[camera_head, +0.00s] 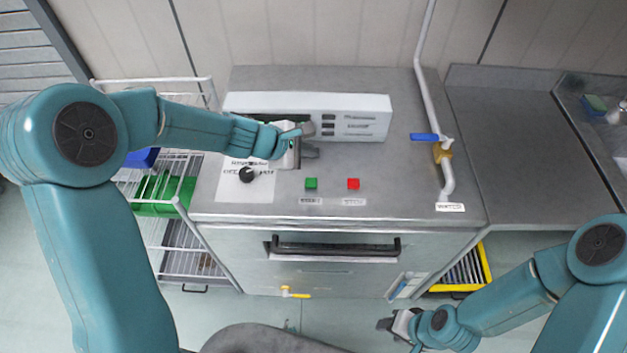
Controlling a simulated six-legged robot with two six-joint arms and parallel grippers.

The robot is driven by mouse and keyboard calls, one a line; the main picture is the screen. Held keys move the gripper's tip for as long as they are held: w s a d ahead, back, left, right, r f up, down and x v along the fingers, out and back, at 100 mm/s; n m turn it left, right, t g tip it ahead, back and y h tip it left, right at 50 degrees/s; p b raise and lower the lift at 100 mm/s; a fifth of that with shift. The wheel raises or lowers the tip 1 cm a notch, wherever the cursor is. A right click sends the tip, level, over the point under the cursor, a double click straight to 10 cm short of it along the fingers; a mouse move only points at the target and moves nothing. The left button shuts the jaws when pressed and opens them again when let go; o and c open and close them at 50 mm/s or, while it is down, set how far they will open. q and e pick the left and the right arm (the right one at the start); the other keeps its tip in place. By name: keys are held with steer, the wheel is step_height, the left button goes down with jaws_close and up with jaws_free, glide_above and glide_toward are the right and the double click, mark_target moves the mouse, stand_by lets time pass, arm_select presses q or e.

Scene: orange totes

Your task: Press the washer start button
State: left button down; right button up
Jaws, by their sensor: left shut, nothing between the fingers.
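The washer (400,190) is a grey metal unit with a flat top. A green button (311,184) and a red button (353,184) sit near its front edge, each above a small blurred label; the green one's label seems to read start. My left gripper (309,141) is shut and empty, above the washer top, behind the green button and apart from it, in front of the white panel box (355,117). My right gripper (388,325) hangs low in front of the washer, at the lower right; its fingers are too small to judge.
A black knob (247,174) stands left of the buttons. A pipe with a blue-handled valve (425,137) rises at the right. The front has a black handle (335,246). A wire rack (180,237) stands left; a bare counter (520,150) lies right.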

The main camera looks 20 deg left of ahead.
mark_target(308, 184)
arm_select(q)
steer(key=f+b, duration=0.3)
steer(key=shift+s+a+f, duration=0.2)
steer(key=shift+s+a, duration=0.1)
steer(key=f+b, duration=0.3)
steer(key=f, duration=0.1)
steer(key=shift+w+d, duration=0.25)
steer(key=shift+w, duration=0.05)
steer(key=shift+a+f+b, duration=0.1)
steer(key=shift+f+b, duration=0.2)
steer(key=shift+b, duration=0.25)
steer(key=shift+s, duration=0.25)
steer(key=shift+w+f, duration=0.1)
steer(key=shift+w, duration=0.1)
steer(key=shift+s, duration=0.15)
